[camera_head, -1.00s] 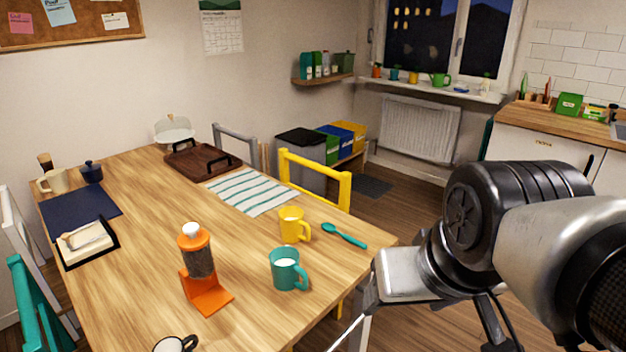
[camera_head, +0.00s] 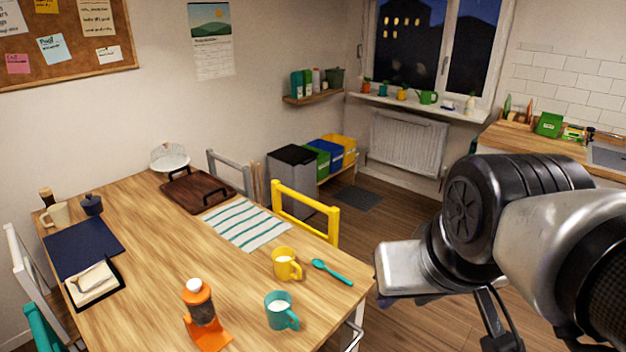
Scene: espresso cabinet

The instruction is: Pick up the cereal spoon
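The cereal spoon, a teal spoon (camera_head: 332,272), lies flat on the wooden table (camera_head: 150,262) near its right edge. Its bowl points to the back left and its handle towards the table's front right edge. A yellow mug (camera_head: 286,264) stands just left of it, and a teal mug (camera_head: 280,311) stands in front. My arm fills the right side of the view, to the right of the spoon and apart from it. I cannot make out my gripper's fingers.
An orange dispenser (camera_head: 202,314) stands left of the teal mug. Behind the mugs are a striped cloth (camera_head: 246,225) and a dark wooden tray (camera_head: 196,191). A yellow chair (camera_head: 306,211) is at the far table edge. Floor is open beyond the table's right edge.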

